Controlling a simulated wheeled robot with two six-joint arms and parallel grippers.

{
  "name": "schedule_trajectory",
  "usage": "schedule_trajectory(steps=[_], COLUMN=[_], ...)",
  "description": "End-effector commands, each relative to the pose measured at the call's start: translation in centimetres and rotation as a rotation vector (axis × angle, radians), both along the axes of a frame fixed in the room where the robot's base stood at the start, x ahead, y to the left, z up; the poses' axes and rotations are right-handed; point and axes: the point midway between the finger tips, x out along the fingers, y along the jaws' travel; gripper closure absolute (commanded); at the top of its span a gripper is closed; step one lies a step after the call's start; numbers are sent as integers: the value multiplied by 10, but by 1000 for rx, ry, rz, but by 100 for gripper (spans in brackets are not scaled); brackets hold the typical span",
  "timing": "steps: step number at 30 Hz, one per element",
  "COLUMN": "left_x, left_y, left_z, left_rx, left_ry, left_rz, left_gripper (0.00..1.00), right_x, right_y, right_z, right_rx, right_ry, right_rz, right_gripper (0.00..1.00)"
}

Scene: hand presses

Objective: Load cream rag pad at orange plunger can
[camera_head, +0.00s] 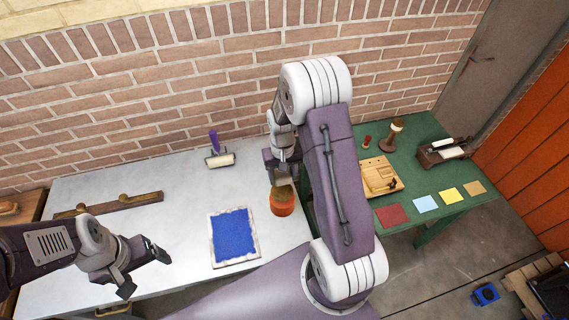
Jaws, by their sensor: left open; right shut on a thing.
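The orange plunger can (283,205) stands on the pale table, with a brownish top. My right gripper (281,174) points down directly above the can, very close to its top. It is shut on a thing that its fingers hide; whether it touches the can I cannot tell. I cannot make out a cream rag pad for certain. My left gripper (143,270) is open and empty over the table's front left part, well apart from the can.
A blue sheet with a pale border (234,236) lies left of the can. A purple-handled roller (218,158) and a wooden rail (112,204) lie farther back. The green table (440,212) holds a wooden block (378,176), coloured squares and small tools.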

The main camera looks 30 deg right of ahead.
Motion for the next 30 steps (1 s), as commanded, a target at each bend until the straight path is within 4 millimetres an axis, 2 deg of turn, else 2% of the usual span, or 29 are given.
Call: schedule_trajectory(steps=[1,2,10,14,24,30], left_x=[0,0,0,0,0,0], left_y=[0,0,0,0,0,0], left_z=[11,12,6,-3,-40,-44], left_rx=[0,0,0,0,0,0], left_ry=[0,0,0,0,0,0], left_rz=[0,0,0,0,0,0], left_gripper=[20,20,20,20,20,20], right_x=[-3,-3,-3,-3,-3,-3], right_y=[1,1,1,1,1,1], right_z=[7,7,1,-9,-51,-56], right_rx=[0,0,0,0,0,0], right_ry=[0,-1,-2,-2,-2,-2], right_rz=[1,2,2,2,2,2], right_gripper=[78,78,78,78,78,78])
